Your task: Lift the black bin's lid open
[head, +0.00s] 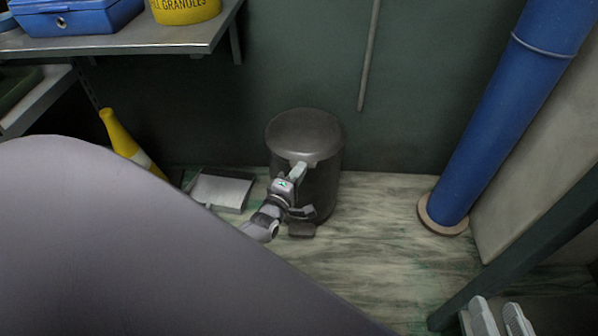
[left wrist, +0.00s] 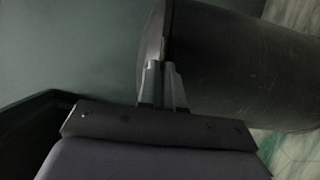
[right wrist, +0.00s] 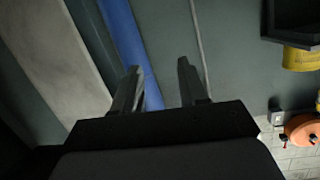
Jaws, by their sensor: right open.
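The black bin (head: 325,186) stands upright on the floor against the dark wall. Its domed lid (head: 306,126) sits down on the body, and a pedal (head: 302,230) shows at its foot. My left gripper (head: 299,168) is at the front edge of the lid. In the left wrist view the bin (left wrist: 245,65) fills the upper right, and the left fingers (left wrist: 161,68) are close together at the lid's seam. Whether the rim is between them is hidden. My right gripper (head: 499,312) is open and empty at the lower right, with its fingers (right wrist: 158,75) apart.
A dustpan (head: 222,190) and a yellow cone (head: 125,142) are left of the bin. A shelf (head: 140,42) with a blue box (head: 75,18) is above left. A thick blue pipe (head: 510,95) stands at right. Floor between bin and pipe is clear.

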